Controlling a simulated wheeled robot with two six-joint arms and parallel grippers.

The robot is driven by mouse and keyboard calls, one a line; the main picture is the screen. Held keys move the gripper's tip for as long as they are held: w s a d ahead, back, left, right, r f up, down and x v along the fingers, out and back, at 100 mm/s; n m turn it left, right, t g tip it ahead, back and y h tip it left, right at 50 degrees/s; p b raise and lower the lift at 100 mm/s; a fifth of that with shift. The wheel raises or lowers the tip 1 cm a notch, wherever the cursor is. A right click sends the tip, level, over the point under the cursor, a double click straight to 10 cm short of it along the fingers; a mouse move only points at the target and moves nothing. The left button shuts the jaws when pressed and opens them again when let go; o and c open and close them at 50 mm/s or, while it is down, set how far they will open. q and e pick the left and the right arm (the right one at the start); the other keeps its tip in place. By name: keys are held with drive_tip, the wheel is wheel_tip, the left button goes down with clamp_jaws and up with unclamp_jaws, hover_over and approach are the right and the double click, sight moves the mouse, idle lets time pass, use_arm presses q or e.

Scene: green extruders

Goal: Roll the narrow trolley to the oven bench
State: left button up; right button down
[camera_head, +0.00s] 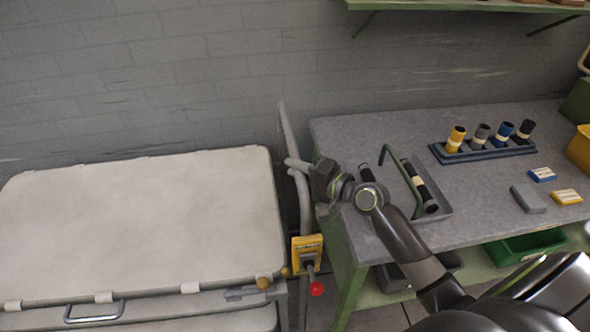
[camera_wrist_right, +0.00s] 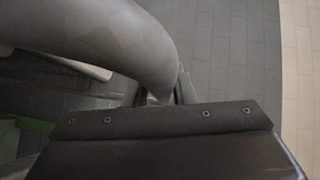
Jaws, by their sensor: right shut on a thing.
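A grey bent tube (camera_head: 286,125), which looks like a trolley's push handle, rises in the gap between a pale-topped unit and a grey-topped bench. My right gripper (camera_head: 303,168) is shut on this tube, reaching it from the right. In the right wrist view the thick curved tube (camera_wrist_right: 125,35) runs down into the jaws of my right gripper (camera_wrist_right: 162,97). The body of the trolley cannot be told apart with certainty in the head view. I cannot tell which surface is the oven bench. My left gripper is not in view.
The pale-topped unit (camera_head: 140,225) fills the left. A yellow box with a red knob (camera_head: 316,288) sits beside it. The grey-topped bench (camera_head: 350,130) on the right holds a rack of tubes (camera_head: 485,150), a green-handled tray (camera_head: 440,207) and small blocks. A brick wall closes the back.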

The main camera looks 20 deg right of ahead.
drive_tip(key=shift+d+f, duration=0.1)
idle(0.4)
drive_tip(key=c, duration=1.5)
unclamp_jaws()
drive_tip(key=shift+c, duration=0.2)
drive_tip(key=o, duration=0.3)
drive_tip(key=shift+s+d, duration=0.15)
drive_tip(key=shift+d, duration=0.15)
drive_tip(key=shift+a, duration=0.1)
drive_tip(key=shift+s, duration=0.25)
drive_tip(key=b+v, duration=0.4)
drive_tip(key=v, duration=1.3)
drive_tip(key=shift+d, duration=0.25)
